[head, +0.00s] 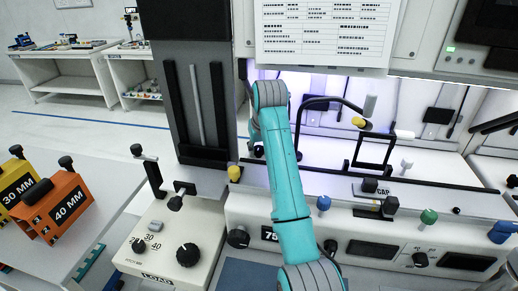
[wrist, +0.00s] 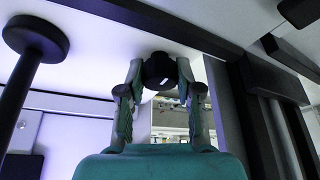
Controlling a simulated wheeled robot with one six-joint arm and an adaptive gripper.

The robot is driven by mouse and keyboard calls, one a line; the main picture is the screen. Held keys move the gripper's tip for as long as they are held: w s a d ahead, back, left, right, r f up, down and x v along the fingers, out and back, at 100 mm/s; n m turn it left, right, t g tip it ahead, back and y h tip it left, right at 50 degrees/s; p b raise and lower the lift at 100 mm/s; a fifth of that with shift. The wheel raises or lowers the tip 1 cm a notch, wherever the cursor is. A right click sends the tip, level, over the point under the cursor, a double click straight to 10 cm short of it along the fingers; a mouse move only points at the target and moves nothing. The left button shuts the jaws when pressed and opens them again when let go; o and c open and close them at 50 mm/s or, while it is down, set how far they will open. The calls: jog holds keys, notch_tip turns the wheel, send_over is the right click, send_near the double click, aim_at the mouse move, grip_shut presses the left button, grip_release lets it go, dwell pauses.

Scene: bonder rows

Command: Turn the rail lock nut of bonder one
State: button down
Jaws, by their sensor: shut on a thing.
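In the wrist view, my gripper (wrist: 160,78) points away from the camera, with one finger on each side of a dark round knob-like nut (wrist: 159,66). Its fingertips close on the nut's sides. The nut has a small pale mark on its face and sits just under a pale overhead surface. I take it for the rail lock nut; no label on it can be read. In the head view, my teal arm reaches up across bonder one (head: 338,222), and my gripper and the nut are hidden behind the arm and the machine.
A black column (head: 196,95) with a slotted rail stands left of my arm. A panel with a black knob (head: 187,254) lies in front. Orange (head: 66,206) and yellow blocks stand at the left. A dark post (wrist: 26,85) rises left of my gripper. Open floor lies at the back left.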

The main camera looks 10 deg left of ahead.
jog(key=c, duration=0.8)
grip_release()
jog(key=shift+o, duration=0.2)
notch_tip(320, 180, up, 10)
jog(key=shift+f, duration=0.1)
